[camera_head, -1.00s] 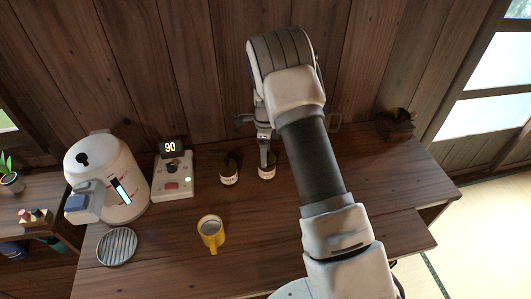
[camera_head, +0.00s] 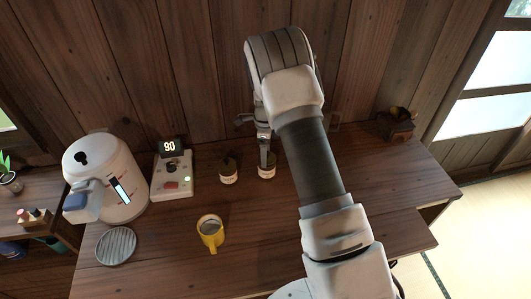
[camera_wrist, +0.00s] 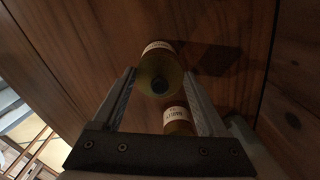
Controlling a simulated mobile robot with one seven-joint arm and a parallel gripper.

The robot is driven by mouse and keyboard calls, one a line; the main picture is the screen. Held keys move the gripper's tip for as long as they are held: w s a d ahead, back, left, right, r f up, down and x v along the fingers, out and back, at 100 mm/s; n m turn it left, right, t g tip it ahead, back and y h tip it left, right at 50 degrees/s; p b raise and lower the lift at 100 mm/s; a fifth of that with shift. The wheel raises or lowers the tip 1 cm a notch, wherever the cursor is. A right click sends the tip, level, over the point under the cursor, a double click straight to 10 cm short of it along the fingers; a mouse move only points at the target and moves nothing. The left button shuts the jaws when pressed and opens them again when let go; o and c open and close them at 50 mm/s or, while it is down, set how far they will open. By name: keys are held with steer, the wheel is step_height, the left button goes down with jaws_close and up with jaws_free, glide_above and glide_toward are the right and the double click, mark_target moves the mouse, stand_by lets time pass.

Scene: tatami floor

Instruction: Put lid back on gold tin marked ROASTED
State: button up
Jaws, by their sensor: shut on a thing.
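Two small gold-brown tins with pale labels stand side by side on the table, a left tin (camera_head: 228,175) and a right tin (camera_head: 267,172). Their labels are too small to read surely. My gripper (camera_head: 265,152) points down right above the right tin. In the wrist view my gripper (camera_wrist: 160,82) is shut on a round gold lid (camera_wrist: 150,72) with a dark round spot in its middle. A labelled tin (camera_wrist: 158,47) shows just behind the lid; whether they touch is unclear. The other tin (camera_wrist: 178,121) shows partly below, between the fingers.
A white dispenser (camera_head: 105,175) and a box with a display reading 90 (camera_head: 172,178) stand to the left. A yellow mug (camera_head: 210,234) and a ridged grey disc (camera_head: 116,246) lie nearer the front. A dark wooden item (camera_head: 397,124) sits back right. The wooden wall is close behind.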

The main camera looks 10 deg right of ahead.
stand_by(0.3)
steer(key=o, duration=1.2)
steer(key=shift+o, duration=0.2)
steer(key=shift+r+p, duration=1.95)
steer(key=shift+r, duration=1.55)
jaws_close()
